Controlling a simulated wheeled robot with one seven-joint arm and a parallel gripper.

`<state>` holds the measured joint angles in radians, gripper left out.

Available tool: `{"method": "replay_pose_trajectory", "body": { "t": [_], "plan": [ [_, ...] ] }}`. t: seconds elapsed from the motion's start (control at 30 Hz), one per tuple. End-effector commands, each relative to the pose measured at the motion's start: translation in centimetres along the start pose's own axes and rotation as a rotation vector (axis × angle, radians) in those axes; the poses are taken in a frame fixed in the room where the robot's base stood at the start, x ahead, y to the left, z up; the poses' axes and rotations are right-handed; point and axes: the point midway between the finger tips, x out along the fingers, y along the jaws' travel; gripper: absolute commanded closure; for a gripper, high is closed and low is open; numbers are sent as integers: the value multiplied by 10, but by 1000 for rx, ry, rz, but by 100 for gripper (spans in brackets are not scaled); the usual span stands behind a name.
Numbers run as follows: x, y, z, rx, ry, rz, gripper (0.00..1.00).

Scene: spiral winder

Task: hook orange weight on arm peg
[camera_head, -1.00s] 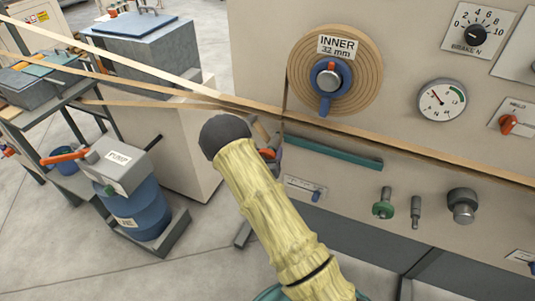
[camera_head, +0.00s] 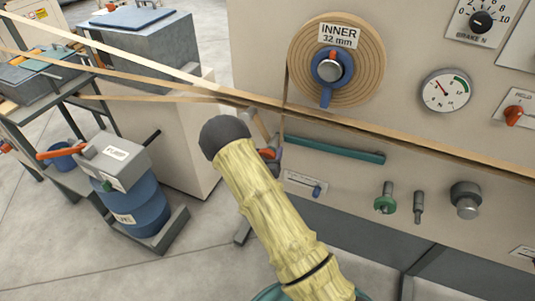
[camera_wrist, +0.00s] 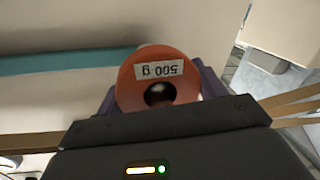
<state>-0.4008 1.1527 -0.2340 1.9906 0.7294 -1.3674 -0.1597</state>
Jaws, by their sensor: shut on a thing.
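The orange weight (camera_wrist: 140,78) is a thick ring with a dark centre hole and an upside-down "500 g" label, seen in the wrist view. My gripper (camera_wrist: 158,105) is shut on it, the dark jaws showing at its sides. In the head view my arm in its pale yellow sleeve hides most of the gripper; a small orange and blue bit (camera_head: 268,154) shows just past the arm, beside a pale bar (camera_head: 262,126). A dark round thing shows inside the weight's hole; I cannot tell whether it is the arm peg or whether the weight is hung on it.
The machine panel (camera_head: 430,140) carries the "INNER 32 mm" spool (camera_head: 366,72), a dial gauge (camera_head: 446,90) and several knobs. Tan strips (camera_head: 420,147) run across it. A teal bar (camera_head: 335,149) lies below. A blue drum (camera_head: 140,205) stands at left.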

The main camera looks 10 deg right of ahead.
Motion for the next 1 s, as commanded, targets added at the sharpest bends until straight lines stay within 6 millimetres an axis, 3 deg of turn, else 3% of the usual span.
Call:
{"method": "replay_pose_trajectory", "body": {
  "t": [0.5,0.53,0.6,0.67,1.0],
  "plan": [
    [1,-4,17,0,0,2,100],
    [1,-4,15,0,1,2,27],
    [1,-4,15,0,1,2,13],
    [1,-4,15,0,1,1,5],
    [-2,-5,16,-1,-2,-1,5]
  ]
}}
